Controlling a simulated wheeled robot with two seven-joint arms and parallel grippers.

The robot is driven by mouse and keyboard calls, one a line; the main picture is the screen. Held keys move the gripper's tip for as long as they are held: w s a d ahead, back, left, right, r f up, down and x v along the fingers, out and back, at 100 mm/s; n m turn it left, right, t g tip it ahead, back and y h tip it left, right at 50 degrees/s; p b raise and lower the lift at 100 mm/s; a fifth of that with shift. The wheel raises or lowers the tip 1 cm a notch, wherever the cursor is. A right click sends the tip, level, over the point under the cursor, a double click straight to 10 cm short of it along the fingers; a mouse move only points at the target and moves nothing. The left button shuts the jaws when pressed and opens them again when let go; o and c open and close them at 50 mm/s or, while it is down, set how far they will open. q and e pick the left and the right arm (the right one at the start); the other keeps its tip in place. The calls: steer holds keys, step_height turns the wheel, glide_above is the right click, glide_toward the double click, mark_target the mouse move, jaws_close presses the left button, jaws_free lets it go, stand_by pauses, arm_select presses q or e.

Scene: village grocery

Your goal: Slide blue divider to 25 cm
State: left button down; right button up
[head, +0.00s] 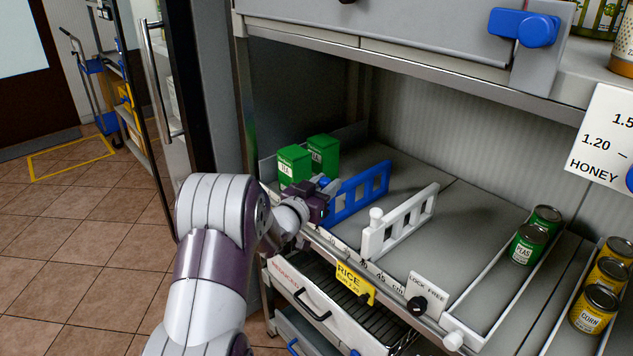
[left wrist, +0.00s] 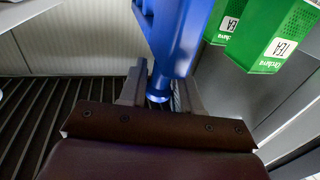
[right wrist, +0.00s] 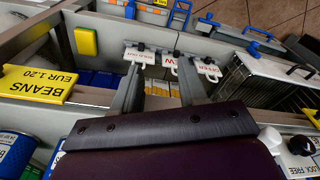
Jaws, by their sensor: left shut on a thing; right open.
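The blue divider (head: 362,190) stands upright on the shelf, between the green tea boxes (head: 294,166) and a white divider (head: 400,222). My left gripper (head: 322,196) is at the divider's front end, its fingers closed on it. In the left wrist view the blue divider (left wrist: 182,35) rises from between the fingers (left wrist: 161,92). A scale with "cm" (head: 390,287) runs along the shelf's front edge; the marks near the divider are too small or covered to read. My right gripper (right wrist: 160,88) is open, seen only in the right wrist view.
A "LOCK FREE" sign (head: 428,290) and black knob (head: 417,305) sit on the front edge, right of the yellow rice tag (head: 354,284). Pea cans (head: 528,245) stand farther right.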

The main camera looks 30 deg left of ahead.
arm_select(q)
steer(key=c, duration=1.1)
jaws_free()
steer(key=shift+w, duration=0.1)
steer(key=s, duration=0.4)
steer(key=s+a, duration=0.1)
steer(key=s, duration=0.7)
steer(key=shift+s+a+p, duration=0.35)
steer(key=shift+p, duration=0.05)
